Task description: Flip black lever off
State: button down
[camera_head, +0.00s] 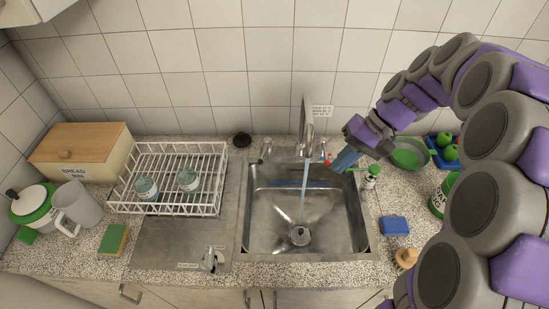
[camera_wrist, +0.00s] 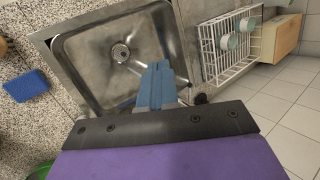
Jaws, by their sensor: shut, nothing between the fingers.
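A chrome faucet (camera_head: 308,120) stands behind the sink (camera_head: 258,215), and a stream of water (camera_head: 301,195) falls from it towards the drain. Chrome tap handles stand at either side, the left one (camera_head: 266,148) in clear view. A small red part (camera_head: 327,161) shows by the right handle, next to my fingertips. I cannot make out a black lever for certain; a small black round object (camera_head: 242,139) sits on the counter behind the sink's left side. My gripper (camera_head: 343,160) has blue fingers, shut and empty, at the sink's back right. They also show in the wrist view (camera_wrist: 155,84), over the sink's edge.
A white dish rack (camera_head: 215,180) with glass cups stands left of the sink. A green-topped bottle (camera_head: 370,177) stands just right of my fingers, with a green bowl (camera_head: 408,153) behind it. A blue sponge (camera_head: 395,225) lies right of the sink. The tiled wall is close behind.

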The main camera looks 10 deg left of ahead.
jog(key=w+f+y, duration=0.2)
jog(key=w+f, duration=0.2)
jog(key=w, duration=0.6)
jog(key=w+d+f+t+y, duration=0.1)
jog(key=w+d+f+y, duration=0.1)
jog(key=w+d+f, duration=0.4)
jog(key=shift+w+f+n, duration=0.4)
jog(key=shift+w+f, duration=2.5)
jog(key=shift+f, duration=0.2)
